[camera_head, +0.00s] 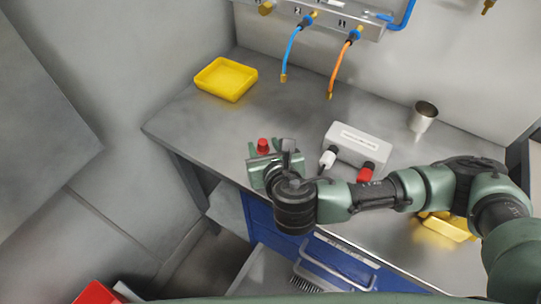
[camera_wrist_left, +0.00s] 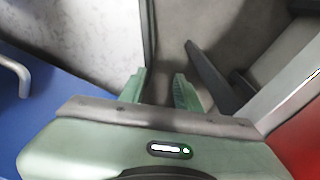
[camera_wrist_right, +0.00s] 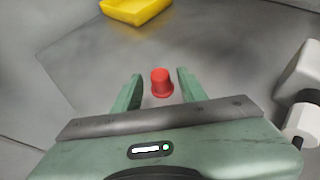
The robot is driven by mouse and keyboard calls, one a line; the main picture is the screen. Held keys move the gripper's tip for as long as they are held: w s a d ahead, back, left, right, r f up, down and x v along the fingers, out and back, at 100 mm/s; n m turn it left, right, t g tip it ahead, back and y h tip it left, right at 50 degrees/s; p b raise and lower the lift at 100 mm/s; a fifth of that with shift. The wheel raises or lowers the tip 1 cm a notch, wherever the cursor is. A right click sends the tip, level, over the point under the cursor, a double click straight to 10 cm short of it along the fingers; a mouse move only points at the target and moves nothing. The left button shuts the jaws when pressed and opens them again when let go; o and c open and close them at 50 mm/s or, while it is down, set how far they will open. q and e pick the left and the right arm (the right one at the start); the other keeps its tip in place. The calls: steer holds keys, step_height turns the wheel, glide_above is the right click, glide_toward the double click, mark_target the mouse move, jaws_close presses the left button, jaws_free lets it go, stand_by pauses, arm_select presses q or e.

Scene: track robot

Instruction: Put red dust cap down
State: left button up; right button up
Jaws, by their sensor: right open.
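The red dust cap (camera_head: 263,145) stands upright on the grey workbench, near its front edge at the left. My right gripper (camera_head: 265,150) is at the cap, with its fingers on either side of it. In the right wrist view the red dust cap (camera_wrist_right: 161,82) sits between the two open fingers of my right gripper (camera_wrist_right: 158,90), with a gap on both sides. My left gripper (camera_wrist_left: 160,90) shows only in the left wrist view; its fingers are apart and nothing is between them.
A yellow tray (camera_head: 226,80) lies at the back left of the bench (camera_head: 200,125). A white box (camera_head: 357,146) with a white and a red connector stands right of the cap. A metal cup (camera_head: 422,117) is farther right. Blue and orange hoses (camera_head: 340,68) hang at the back.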

steer(key=v, duration=1.1)
steer(key=shift+w, duration=0.1)
